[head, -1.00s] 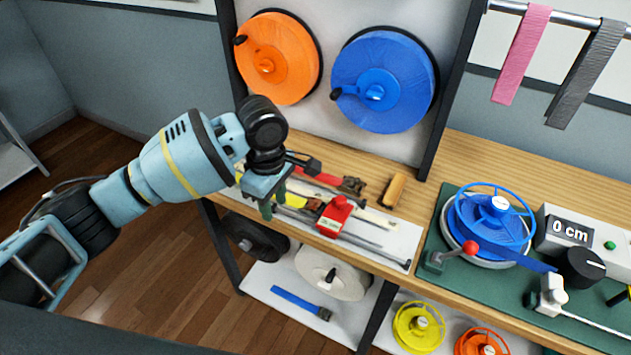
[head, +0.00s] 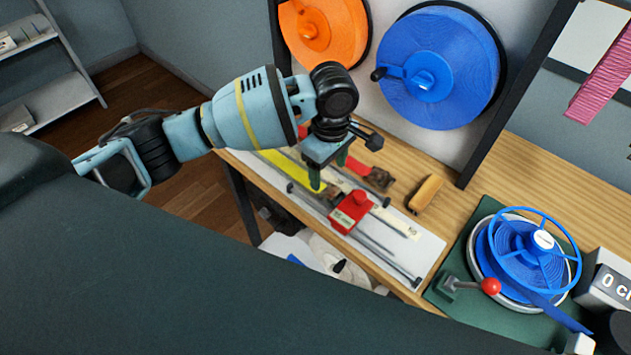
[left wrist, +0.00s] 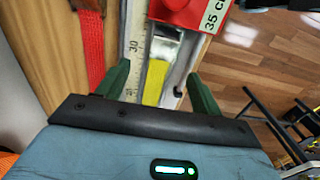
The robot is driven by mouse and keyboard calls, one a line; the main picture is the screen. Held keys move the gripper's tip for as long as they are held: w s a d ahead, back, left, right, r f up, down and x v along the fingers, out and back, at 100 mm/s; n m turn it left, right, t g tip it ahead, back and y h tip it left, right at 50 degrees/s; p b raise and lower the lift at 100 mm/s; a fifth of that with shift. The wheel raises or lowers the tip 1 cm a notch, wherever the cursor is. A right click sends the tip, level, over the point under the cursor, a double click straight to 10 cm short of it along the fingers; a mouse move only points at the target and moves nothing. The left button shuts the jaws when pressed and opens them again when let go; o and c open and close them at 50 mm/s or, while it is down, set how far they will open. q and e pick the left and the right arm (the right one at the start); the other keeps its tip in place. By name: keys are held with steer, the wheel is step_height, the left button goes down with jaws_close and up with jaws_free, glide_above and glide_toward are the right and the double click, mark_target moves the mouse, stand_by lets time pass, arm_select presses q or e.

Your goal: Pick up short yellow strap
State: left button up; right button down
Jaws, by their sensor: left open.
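The short yellow strap (head: 283,166) lies on the white tray (head: 432,248) at the left end of the workbench. In the left wrist view the yellow strap (left wrist: 156,83) has a metal end and lies beside a ruler. My left gripper (head: 329,170) is open above the tray, pointing down. In the left wrist view my left gripper (left wrist: 161,88) has its green fingers apart, one on each side of the strap. I cannot tell how high the fingertips are above it. Part of the strap is hidden by the gripper. My right gripper is not in view.
A red block (head: 350,211) labelled 35 cm sits close to the gripper, over grey rods. A red strap (left wrist: 91,45) lies to the left of the ruler (left wrist: 135,42). A wooden brush (head: 425,193) and a blue reel (head: 525,256) stand further right.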

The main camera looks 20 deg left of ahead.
mark_target(326, 186)
arm_select(q)
steer(key=shift+s+a+f+b, duration=0.1)
steer(key=shift+f+b, duration=0.05)
steer(key=shift+f, duration=1.1)
steer(key=shift+a+f+b, duration=0.1)
steer(key=shift+f+b, duration=0.05)
steer(key=shift+f, duration=1.1)
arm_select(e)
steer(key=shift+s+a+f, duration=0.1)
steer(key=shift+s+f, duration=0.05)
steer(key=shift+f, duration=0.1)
arm_select(q)
steer(key=c, duration=1.2)
steer(key=shift+o, duration=0.2)
steer(key=shift+r, duration=0.15)
